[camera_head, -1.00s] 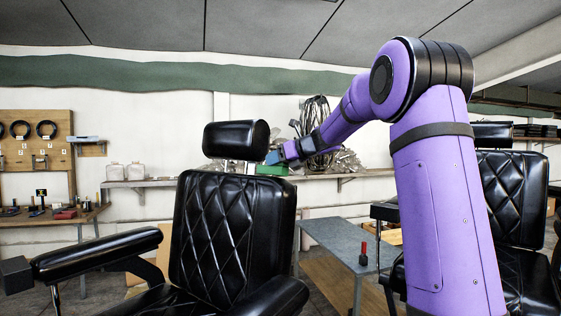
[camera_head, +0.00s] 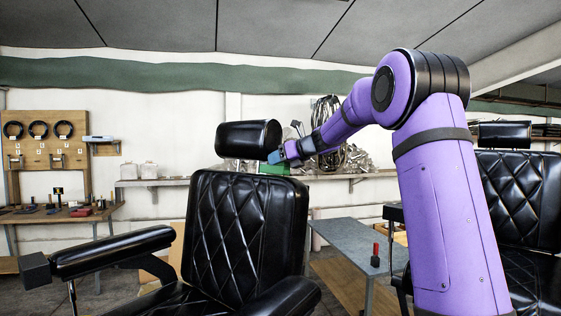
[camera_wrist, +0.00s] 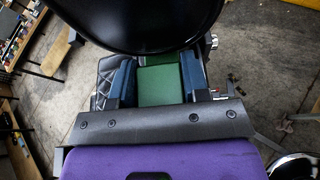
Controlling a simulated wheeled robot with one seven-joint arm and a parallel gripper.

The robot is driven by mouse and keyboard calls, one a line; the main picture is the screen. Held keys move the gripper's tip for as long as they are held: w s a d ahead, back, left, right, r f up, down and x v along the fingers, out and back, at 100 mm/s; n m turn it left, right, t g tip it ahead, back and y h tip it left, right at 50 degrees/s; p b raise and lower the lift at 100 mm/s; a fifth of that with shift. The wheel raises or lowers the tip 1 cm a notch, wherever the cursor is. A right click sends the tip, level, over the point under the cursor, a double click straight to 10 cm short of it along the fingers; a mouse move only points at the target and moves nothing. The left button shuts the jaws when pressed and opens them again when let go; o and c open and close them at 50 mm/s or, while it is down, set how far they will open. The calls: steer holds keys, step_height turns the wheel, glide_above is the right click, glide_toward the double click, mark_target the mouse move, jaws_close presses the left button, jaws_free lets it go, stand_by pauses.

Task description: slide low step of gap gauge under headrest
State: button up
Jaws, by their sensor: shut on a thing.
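The black padded headrest (camera_head: 248,139) stands on a post above the backrest of the near barber chair (camera_head: 245,225). My gripper (camera_head: 276,156) is at the headrest's right end, shut on the green gap gauge (camera_head: 274,168). The gauge shows just above the backrest top, at and below the headrest's lower right edge. In the wrist view, the gauge (camera_wrist: 160,84) sits between two blue fingers, with a lighter near block and a darker far part. The headrest (camera_wrist: 140,22) covers the gauge's far end there. I cannot tell whether they touch.
A wall shelf (camera_head: 345,176) with crumpled metallic stuff runs behind. A grey table (camera_head: 350,240) with a red-handled item stands at right, before a second black chair (camera_head: 515,195). A workbench (camera_head: 60,214) with tools is at left.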

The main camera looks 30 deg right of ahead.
steer(key=o, duration=1.1)
steer(key=shift+s+d+r, duration=0.1)
steer(key=shift+s+d, duration=0.4)
steer(key=shift+s, duration=0.65)
steer(key=shift+s+d+r, duration=0.1)
steer(key=shift+s+d, duration=0.4)
steer(key=shift+s, duration=0.65)
steer(key=shift+s+d, duration=0.5)
steer(key=shift+s, duration=0.65)
step_height(320, 180, up, 7)
